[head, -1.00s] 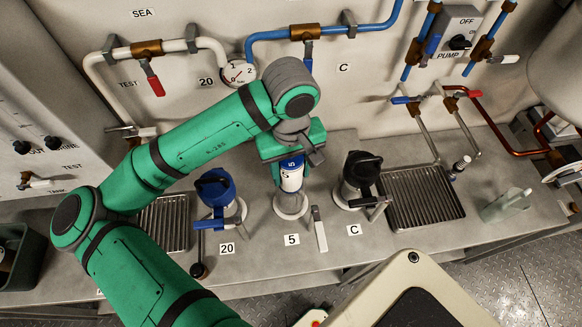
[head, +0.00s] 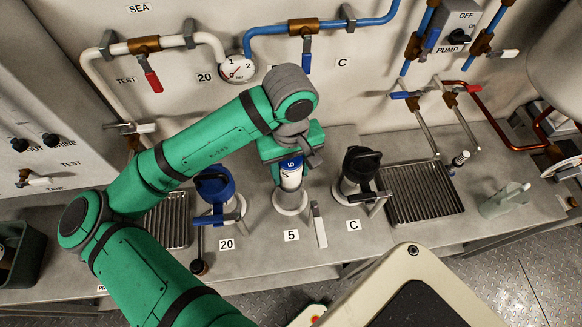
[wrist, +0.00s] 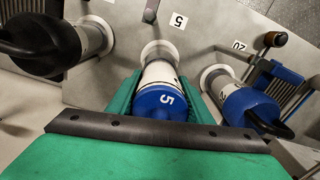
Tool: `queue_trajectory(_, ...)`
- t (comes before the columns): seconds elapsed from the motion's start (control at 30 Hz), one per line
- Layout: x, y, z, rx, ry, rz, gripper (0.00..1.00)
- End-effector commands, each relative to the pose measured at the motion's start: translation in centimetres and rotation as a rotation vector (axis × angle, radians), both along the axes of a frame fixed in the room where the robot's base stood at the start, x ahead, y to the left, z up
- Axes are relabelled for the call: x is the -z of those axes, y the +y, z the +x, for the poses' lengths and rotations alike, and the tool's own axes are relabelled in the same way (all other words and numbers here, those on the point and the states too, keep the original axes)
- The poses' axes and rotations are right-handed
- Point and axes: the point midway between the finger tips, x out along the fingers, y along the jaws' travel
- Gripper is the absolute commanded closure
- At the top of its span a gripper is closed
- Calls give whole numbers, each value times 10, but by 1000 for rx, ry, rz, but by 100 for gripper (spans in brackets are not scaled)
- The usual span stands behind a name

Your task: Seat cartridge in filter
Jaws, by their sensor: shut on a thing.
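The cartridge is white with a blue cap marked 5 (wrist: 160,103); it also shows in the head view (head: 291,178). My gripper (wrist: 161,90) is shut on it, one finger on each side; in the head view my gripper (head: 290,150) is above the middle stand. The cartridge is about upright, with its lower end at the pale round filter base (head: 290,202) behind the label 5 (head: 291,236). The base also shows in the wrist view (wrist: 158,47). How deep the cartridge's lower end sits in the base is hidden.
A blue-capped filter (head: 215,185) stands left at label 20, and a black-capped filter (head: 361,165) right at label C. A lever handle (head: 319,225) is just right of the middle base. Drain grates (head: 424,193) flank the filters. Pipes and valves line the wall.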

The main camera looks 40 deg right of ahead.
Motion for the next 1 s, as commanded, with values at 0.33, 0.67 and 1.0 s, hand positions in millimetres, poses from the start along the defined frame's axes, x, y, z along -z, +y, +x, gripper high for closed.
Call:
queue_trajectory(0.33,8,0,0,-1,2,1,84)
queue_trajectory(0.67,12,0,0,-1,0,0,32)
queue_trajectory(1.0,10,0,0,0,0,0,32)
